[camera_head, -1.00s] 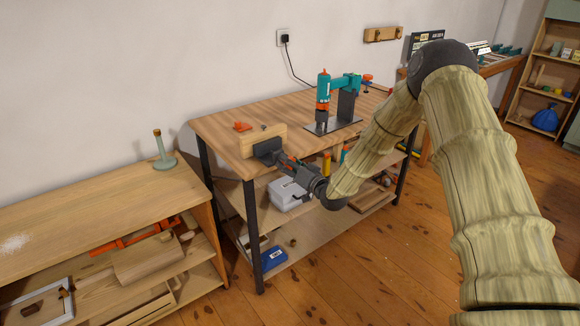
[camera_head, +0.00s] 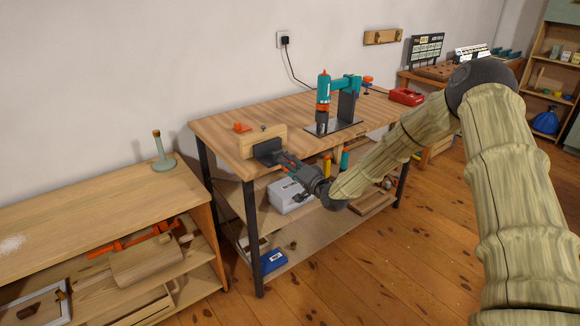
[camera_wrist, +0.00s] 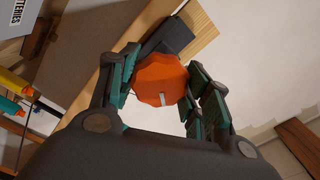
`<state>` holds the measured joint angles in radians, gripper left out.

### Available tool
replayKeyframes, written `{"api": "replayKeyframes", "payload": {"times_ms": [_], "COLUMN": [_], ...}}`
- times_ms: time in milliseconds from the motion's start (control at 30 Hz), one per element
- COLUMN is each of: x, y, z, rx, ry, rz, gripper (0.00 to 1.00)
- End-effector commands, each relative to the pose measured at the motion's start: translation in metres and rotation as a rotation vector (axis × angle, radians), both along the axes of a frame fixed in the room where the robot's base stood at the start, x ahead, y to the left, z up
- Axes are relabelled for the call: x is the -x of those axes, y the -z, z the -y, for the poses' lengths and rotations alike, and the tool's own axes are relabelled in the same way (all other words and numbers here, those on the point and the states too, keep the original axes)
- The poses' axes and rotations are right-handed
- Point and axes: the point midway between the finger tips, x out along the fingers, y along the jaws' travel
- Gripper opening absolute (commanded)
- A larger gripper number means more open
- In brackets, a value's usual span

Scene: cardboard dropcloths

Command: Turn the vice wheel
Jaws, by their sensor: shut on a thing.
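The vice (camera_head: 268,150) is mounted at the front left edge of the workbench (camera_head: 215,128), with a wooden jaw block (camera_head: 262,138) on it. In the wrist view the orange vice wheel (camera_wrist: 161,79) has a lobed rim and a pale mark near its lower edge. My gripper (camera_wrist: 162,84) is shut on the wheel, with teal-padded fingers on its left and right sides. In the head view my gripper (camera_head: 290,165) reaches the vice from the right, and the wheel is mostly hidden by the fingers.
A grey box (camera_head: 290,195) sits on the shelf below. A low wooden cabinet (camera_head: 80,215) stands at the left.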

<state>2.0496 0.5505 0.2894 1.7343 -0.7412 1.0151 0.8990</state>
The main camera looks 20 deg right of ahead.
Motion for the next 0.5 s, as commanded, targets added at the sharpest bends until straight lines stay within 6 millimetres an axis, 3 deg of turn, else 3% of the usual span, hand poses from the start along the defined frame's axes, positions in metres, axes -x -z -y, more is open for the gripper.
{"api": "replayKeyframes", "payload": {"times_ms": [300,333,433,500], "x": [-0.0007,-0.0008,-0.0007,-0.0008], "y": [-0.0005,-0.0006,-0.0004,-0.0003], "z": [0.0023,0.0024,0.0018,0.0009], "rx": [-0.001,-0.001,-0.001,-0.001], "ry": [0.004,0.004,0.003,0.002], "rz": [0.001,0.001,0.000,0.001], "gripper": [0.24,0.50,0.68,0.71]}}
